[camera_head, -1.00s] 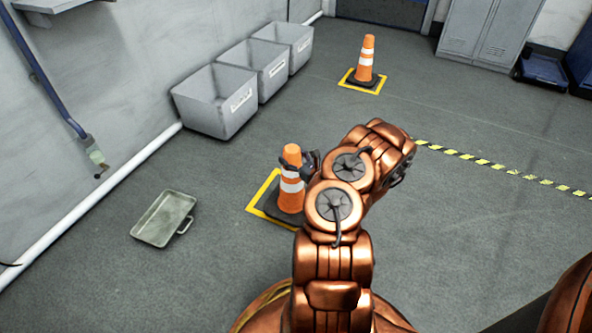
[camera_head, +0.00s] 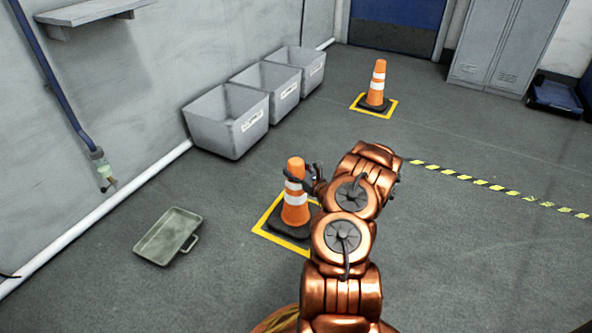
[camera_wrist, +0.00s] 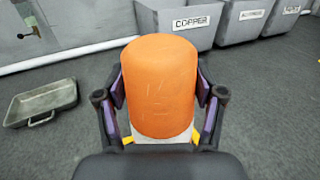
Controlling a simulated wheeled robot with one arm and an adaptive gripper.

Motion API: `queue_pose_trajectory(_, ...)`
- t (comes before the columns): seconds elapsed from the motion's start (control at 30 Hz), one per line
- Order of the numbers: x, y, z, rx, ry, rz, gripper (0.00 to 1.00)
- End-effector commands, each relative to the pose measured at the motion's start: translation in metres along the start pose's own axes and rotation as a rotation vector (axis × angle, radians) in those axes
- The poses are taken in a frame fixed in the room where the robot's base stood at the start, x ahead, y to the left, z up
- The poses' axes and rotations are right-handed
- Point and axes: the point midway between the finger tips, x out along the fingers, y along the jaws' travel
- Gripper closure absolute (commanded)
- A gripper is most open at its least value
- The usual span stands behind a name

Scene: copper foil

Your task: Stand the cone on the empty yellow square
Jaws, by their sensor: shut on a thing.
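An orange cone with white bands and a black base (camera_head: 295,200) stands upright within a yellow floor square (camera_head: 263,229) in the head view. My gripper (camera_head: 304,180) is shut on its upper part. In the wrist view the orange top of the cone (camera_wrist: 160,85) fills the middle, with a finger of my gripper (camera_wrist: 160,100) on each side. Whether the base rests fully on the floor is hard to tell. My arm hides the right part of the square. A second cone (camera_head: 377,86) stands upright on another yellow square (camera_head: 361,111) farther back.
Several grey bins (camera_head: 228,128) line the left wall; the wrist view shows one labelled COPPER (camera_wrist: 188,36). A shallow metal tray (camera_head: 168,236) lies on the floor at left. A yellow-and-black floor stripe (camera_head: 497,187) runs to the right. Grey lockers (camera_head: 503,45) stand at the back.

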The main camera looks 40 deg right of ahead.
Motion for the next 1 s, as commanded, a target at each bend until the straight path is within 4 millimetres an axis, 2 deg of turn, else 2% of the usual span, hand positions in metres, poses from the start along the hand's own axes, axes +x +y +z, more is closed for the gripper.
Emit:
queue_pose_trajectory(0.2,0.0,-0.001,-0.012,-0.002,-0.005,0.0,1.0)
queue_pose_trajectory(0.63,0.001,-0.001,-0.014,-0.002,-0.005,-0.001,1.0)
queue_pose_trajectory(0.67,0.0,0.0,-0.015,-0.001,-0.003,0.0,0.31)
queue_pose_trajectory(0.9,0.0,0.0,-0.016,-0.001,-0.001,-0.001,0.06)
queue_pose_trajectory(1.0,0.0,0.0,-0.016,0.0,-0.001,0.0,0.06)
